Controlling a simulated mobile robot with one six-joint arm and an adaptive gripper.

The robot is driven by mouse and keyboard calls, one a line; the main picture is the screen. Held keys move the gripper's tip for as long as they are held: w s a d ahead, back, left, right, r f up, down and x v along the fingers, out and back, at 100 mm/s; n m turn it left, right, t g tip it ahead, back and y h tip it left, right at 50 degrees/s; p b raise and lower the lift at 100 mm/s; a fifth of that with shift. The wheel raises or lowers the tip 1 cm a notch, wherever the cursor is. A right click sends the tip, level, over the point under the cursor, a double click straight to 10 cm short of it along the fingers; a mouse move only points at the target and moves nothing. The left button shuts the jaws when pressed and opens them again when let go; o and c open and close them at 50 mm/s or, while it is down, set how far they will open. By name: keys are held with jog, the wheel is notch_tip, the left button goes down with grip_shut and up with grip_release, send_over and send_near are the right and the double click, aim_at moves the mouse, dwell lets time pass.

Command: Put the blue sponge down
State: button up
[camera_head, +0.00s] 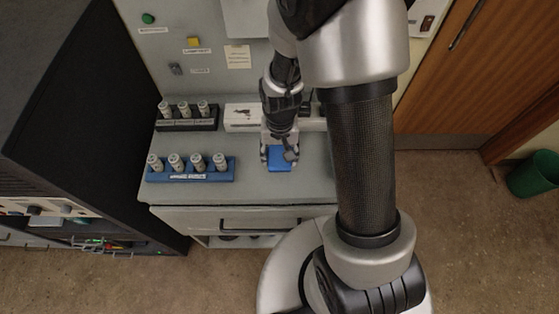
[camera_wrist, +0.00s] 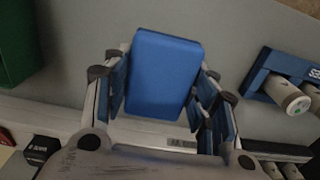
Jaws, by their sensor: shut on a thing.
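The blue sponge (camera_wrist: 162,75) is a rectangular block between the fingers of my gripper (camera_wrist: 160,95) in the wrist view. The fingers are shut on its two sides. In the head view my gripper (camera_head: 279,156) points down at the grey console top, with the blue sponge (camera_head: 279,163) at its fingertips. The sponge is over the bare front part of the top, right of the blue rack. I cannot tell whether it touches the surface.
A blue rack (camera_head: 191,178) with several white vials stands left of my gripper. A dark rack (camera_head: 187,125) with 3 vials stands behind it. A white box (camera_head: 241,118) stands at the back. A drawer (camera_head: 245,218) is below the console top. A green bin (camera_head: 532,175) is far right.

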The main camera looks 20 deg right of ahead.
aim_at(279, 161)
notch_tip(279, 161, down, 4)
jog(key=shift+r+b, duration=0.1)
jog(key=shift+b, duration=0.35)
jog(key=shift+s+f+b, duration=0.1)
jog(key=shift+f+b, duration=0.25)
jog(key=shift+f, duration=0.05)
jog(key=o, duration=0.9)
jog(key=shift+s, duration=0.1)
jog(key=shift+c, duration=0.2)
jog(key=o, duration=0.3)
jog(key=shift+f, duration=0.1)
jog(key=shift+o, duration=0.2)
